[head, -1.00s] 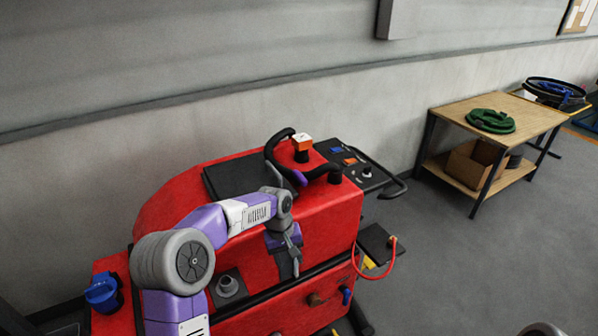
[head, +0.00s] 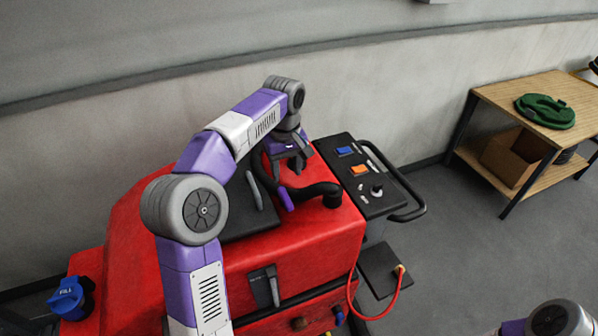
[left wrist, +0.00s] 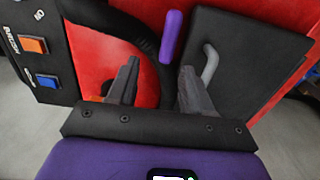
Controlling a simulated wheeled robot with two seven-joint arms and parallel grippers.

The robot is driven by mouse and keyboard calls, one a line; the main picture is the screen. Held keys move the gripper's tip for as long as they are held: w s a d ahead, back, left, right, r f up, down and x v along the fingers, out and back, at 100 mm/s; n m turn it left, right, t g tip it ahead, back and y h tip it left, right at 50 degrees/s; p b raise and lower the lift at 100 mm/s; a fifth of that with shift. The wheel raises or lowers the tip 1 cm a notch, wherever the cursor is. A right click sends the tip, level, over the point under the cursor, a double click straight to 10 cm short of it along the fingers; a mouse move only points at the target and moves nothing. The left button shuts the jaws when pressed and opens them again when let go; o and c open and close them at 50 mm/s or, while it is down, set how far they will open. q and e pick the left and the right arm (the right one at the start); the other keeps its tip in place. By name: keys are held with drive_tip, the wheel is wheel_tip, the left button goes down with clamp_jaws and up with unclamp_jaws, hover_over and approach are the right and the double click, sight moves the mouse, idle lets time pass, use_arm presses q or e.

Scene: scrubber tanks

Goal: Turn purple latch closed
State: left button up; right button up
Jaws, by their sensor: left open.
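The purple latch (head: 286,199) is a short purple bar on the red scrubber's top, beside the black curved hose (head: 315,190). It also shows in the left wrist view (left wrist: 171,37), upright in the picture, just beyond the fingertips. My left gripper (head: 291,168) is open and empty above the hose, a little behind the latch in the head view. In the left wrist view its two grey fingers (left wrist: 160,70) point toward the latch, which appears nearer the right finger. No touch shows. My right gripper is out of view.
A black lid (head: 245,212) with a grey handle lies left of the latch. A control panel (head: 368,185) with blue and orange switches and a black rail is to the right. A blue fill cap (head: 70,298) is at the far left. A wooden table (head: 505,95) stands farther right.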

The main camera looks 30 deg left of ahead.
sight(284, 194)
use_arm(q)
drive_tip(key=s+f, duration=0.2)
drive_tip(key=f, duration=0.1)
drive_tip(key=shift+s+f+b, duration=0.2)
drive_tip(key=shift+b, duration=0.2)
drive_tip(key=f, duration=0.1)
drive_tip(key=w+f, duration=0.1)
drive_tip(key=f, duration=0.1)
drive_tip(key=shift+s+f, duration=0.1)
drive_tip(key=shift+s, duration=0.15)
drive_tip(key=shift+w, duration=0.1)
drive_tip(key=shift+c, duration=1.1)
clamp_jaws()
